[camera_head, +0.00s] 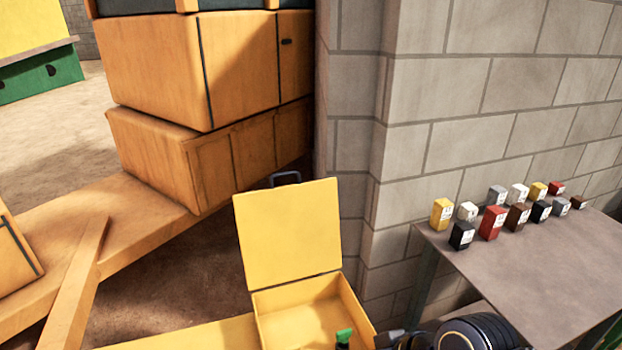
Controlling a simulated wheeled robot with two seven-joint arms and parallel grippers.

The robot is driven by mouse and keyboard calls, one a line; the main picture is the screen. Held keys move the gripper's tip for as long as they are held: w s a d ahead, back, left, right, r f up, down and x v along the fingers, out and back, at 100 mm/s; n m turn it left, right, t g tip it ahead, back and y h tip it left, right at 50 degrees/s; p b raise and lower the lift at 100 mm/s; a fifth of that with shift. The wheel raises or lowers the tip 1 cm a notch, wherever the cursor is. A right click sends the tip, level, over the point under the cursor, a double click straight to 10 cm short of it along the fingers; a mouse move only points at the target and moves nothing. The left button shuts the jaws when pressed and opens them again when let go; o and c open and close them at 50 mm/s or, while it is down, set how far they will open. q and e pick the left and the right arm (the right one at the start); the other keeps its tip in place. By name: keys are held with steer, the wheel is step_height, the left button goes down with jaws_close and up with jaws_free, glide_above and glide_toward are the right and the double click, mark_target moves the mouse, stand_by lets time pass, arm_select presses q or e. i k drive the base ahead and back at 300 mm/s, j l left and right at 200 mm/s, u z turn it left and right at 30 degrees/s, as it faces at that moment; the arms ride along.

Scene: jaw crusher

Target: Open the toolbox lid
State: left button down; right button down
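The yellow toolbox (298,308) stands at the bottom centre. Its lid (287,235) is open and stands upright, leaning slightly back, with a dark handle (285,178) at its top edge. The box's inside shows in part; its front is cut off by the picture's lower edge. A small item with a green top (344,336) shows at the bottom of the toolbox. My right arm, black with gold rings, shows at the bottom edge, right of the toolbox. The fingertips of its gripper cannot be made out. My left gripper is not in view.
A grey table (540,262) at right carries several small coloured boxes along the wall. A grey block wall (480,100) rises behind it. A large orange machine (215,110) stands at upper left, with orange beams (130,225) below. A yellow surface (190,335) lies left of the toolbox.

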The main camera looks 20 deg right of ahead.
mark_target(292, 232)
steer(key=l+u, duration=0.15)
steer(key=u, duration=0.25)
steer(key=l+u, duration=0.2)
steer(key=u, duration=0.15)
steer(key=l+u, duration=0.1)
steer(key=u, duration=0.3)
steer(key=k+l+u, duration=0.15)
steer(key=u, duration=0.25)
steer(key=k+l, duration=0.3)
steer(key=l, duration=0.15)
steer(key=k+l, duration=0.35)
steer(key=l, duration=0.15)
